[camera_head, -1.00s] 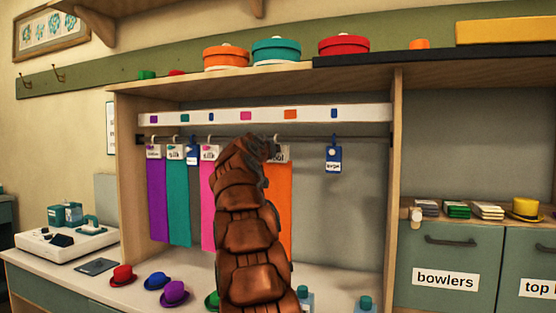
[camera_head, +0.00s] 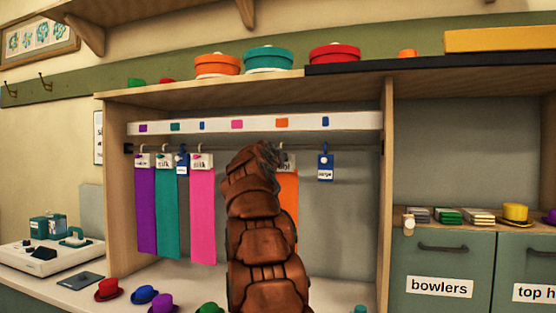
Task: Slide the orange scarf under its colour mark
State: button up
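The orange scarf (camera_head: 289,189) hangs from the rail (camera_head: 309,148) inside the booth, partly hidden behind my arm. Its white tag shows at the top, also partly covered. The orange colour mark (camera_head: 282,123) is on the white strip (camera_head: 345,121) above, roughly over the scarf's top. My gripper (camera_head: 262,150) is at the rail's height, just left of the scarf's hook in the picture. Its fingers are dark and small, seen from behind. I cannot tell whether they are open or touch the hook.
Purple (camera_head: 146,208), teal (camera_head: 168,212) and pink (camera_head: 203,214) scarves hang to the left. A blue tag (camera_head: 325,168) hangs to the right, with bare rail between it and the orange scarf. Small hats, including a red one (camera_head: 108,290), sit on the counter below.

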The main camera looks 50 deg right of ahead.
jog(key=shift+o, duration=0.8)
jog(key=shift+r, duration=0.1)
jog(key=shift+s+a, duration=0.1)
jog(key=shift+s, duration=0.05)
jog(key=v, duration=1.1)
jog(key=shift+a, duration=0.35)
jog(key=shift+s, duration=0.1)
